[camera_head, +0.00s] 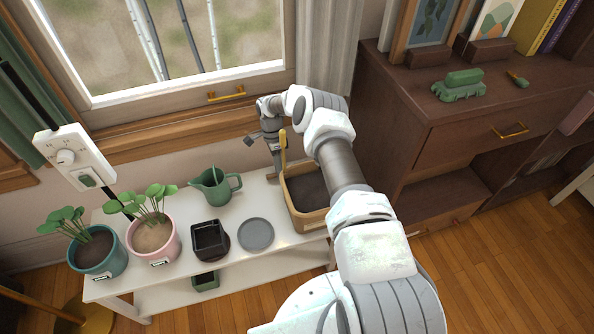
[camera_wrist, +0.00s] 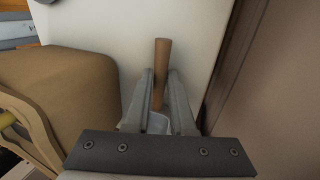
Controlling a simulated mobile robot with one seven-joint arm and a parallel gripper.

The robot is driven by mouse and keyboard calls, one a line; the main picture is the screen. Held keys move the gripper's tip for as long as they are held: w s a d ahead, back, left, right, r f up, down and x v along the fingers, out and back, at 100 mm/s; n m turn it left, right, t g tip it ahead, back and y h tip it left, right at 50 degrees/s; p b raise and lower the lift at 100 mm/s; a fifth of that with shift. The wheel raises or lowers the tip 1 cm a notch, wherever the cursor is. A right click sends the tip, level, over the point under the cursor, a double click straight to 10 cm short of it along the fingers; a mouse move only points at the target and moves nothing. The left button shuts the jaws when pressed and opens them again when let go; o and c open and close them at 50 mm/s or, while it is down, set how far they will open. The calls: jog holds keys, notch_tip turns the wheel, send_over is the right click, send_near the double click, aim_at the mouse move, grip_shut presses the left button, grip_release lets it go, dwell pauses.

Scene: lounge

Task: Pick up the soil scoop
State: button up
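The soil scoop (camera_wrist: 161,60) shows in the wrist view as a brown wooden handle, with a pale grey part at its lower end, against a white surface. My gripper (camera_wrist: 160,76) has one finger on each side of the handle. The gap at the fingertips looks about as wide as the handle, and I cannot tell whether they touch it. In the head view my gripper (camera_head: 276,170) points down at the back right of the white table (camera_head: 270,268), behind the wooden box. I cannot make out the scoop there.
The tan box (camera_head: 312,221) of dark soil stands close beside my gripper; its side (camera_wrist: 88,95) fills the wrist view's left. A green jug (camera_head: 215,187), grey saucer (camera_head: 256,235), black pot (camera_head: 210,240) and two potted plants stand further left. A brown cabinet (camera_head: 398,125) stands right.

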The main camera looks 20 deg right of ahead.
grip_shut()
notch_tip(320, 180, up, 10)
jog(key=p, duration=0.3)
dwell(0.5)
jog(key=shift+r, duration=0.1)
